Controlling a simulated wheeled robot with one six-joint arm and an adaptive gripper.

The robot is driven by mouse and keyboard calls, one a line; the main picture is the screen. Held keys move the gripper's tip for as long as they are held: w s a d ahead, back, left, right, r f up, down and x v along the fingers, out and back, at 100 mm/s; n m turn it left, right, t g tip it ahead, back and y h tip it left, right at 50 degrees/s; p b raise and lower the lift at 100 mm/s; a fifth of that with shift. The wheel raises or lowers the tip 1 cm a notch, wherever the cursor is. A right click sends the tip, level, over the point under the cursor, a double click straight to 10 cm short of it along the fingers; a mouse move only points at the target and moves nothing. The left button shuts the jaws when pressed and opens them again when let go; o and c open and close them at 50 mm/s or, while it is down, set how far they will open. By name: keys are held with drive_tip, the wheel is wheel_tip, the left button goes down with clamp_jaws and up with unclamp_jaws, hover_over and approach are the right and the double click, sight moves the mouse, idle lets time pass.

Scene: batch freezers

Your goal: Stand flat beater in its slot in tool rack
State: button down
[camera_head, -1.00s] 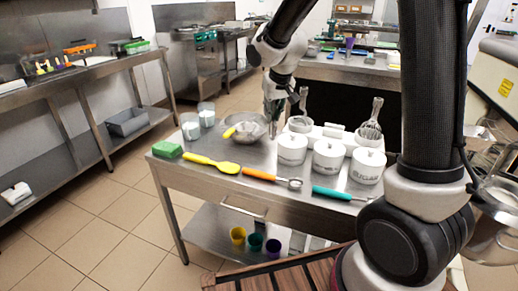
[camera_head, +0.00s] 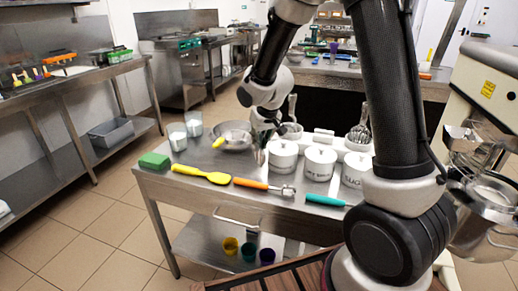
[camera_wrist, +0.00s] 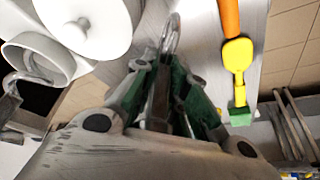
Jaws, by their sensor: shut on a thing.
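My gripper (camera_head: 262,136) is over the steel table, between the metal bowl and the nearest white canister. In the wrist view, its green-padded fingers (camera_wrist: 165,95) are shut on a grey metal tool (camera_wrist: 171,35), seemingly the flat beater. A loop-like end sticks out past the fingertips; the rest is mostly hidden. The tool also shows as a small grey shape under the gripper in the head view (camera_head: 260,157). The white tool rack (camera_head: 323,136) seems to stand behind the canisters, with a whisk (camera_head: 360,134) upright at its right. Its slots cannot be made out.
White canisters (camera_head: 320,162) stand close right of my gripper. The metal bowl (camera_head: 232,135) is at its left. A yellow spatula (camera_head: 205,175), orange-handled tool (camera_head: 262,185), teal-handled tool (camera_head: 325,200) and green sponge (camera_head: 154,160) line the front. Two cups stand at the back left.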

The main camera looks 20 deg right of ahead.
drive_tip(key=shift+d+f, duration=0.1)
drive_tip(key=shift+f, duration=1.25)
drive_tip(key=c, duration=1.4)
unclamp_jaws()
drive_tip(key=shift+c, duration=0.2)
